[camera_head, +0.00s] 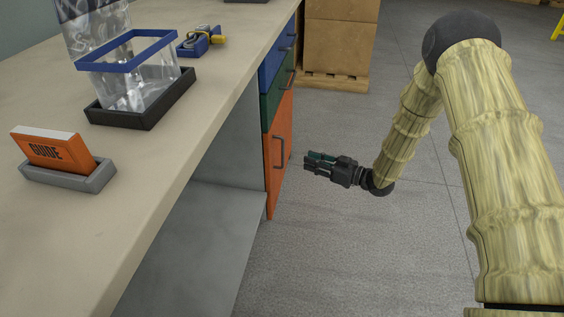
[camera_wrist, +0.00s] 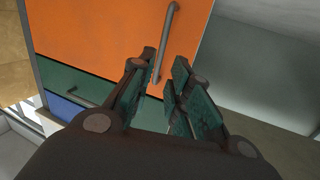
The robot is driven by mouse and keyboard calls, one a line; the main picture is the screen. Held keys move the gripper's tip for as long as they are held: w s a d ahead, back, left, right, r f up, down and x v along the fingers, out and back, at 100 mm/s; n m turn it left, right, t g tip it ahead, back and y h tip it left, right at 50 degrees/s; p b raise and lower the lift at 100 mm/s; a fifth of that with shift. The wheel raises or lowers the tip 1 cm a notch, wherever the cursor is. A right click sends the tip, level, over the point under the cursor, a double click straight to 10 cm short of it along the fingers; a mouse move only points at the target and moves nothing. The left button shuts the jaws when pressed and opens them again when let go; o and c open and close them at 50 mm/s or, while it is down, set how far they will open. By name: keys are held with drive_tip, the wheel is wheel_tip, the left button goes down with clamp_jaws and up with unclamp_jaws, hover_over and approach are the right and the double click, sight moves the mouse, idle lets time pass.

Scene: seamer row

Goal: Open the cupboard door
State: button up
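The orange cupboard door (camera_head: 275,165) is at the end of the workbench, below a green drawer, and looks shut. It fills the upper part of the wrist view (camera_wrist: 95,30). Its grey bar handle (camera_head: 283,152) stands upright in the head view and shows in the wrist view (camera_wrist: 167,40). My gripper (camera_head: 309,162) is open and empty, pointing at the door just right of the handle, with a gap to it. In the wrist view, the handle's near end appears between the fingertips (camera_wrist: 165,62).
The benchtop (camera_head: 150,180) holds an orange guide box (camera_head: 55,152) in a grey holder and a clear bin on a black tray (camera_head: 142,115). Cardboard boxes (camera_head: 340,45) stand on a pallet behind. The floor right of the door is clear.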

sight(282, 150)
drive_tip(key=shift+w+a+r+n+g+y+b, duration=0.1)
drive_tip(key=shift+w+a+n+g+y+b, duration=0.2)
drive_tip(key=shift+w+a+b, duration=1.05)
drive_tip(key=shift+w+a+r+n+g+y+b, duration=0.1)
drive_tip(key=shift+w+a+n+g+y+b, duration=0.25)
drive_tip(key=shift+a+b, duration=1.15)
drive_tip(key=shift+w+a+n+g+y+b, duration=0.15)
drive_tip(key=shift+w+a+n+b, duration=0.6)
drive_tip(key=shift+a, duration=1.55)
drive_tip(key=shift+w+m, duration=0.25)
drive_tip(key=shift+m, duration=0.05)
clamp_jaws()
drive_tip(key=shift+p, duration=0.3)
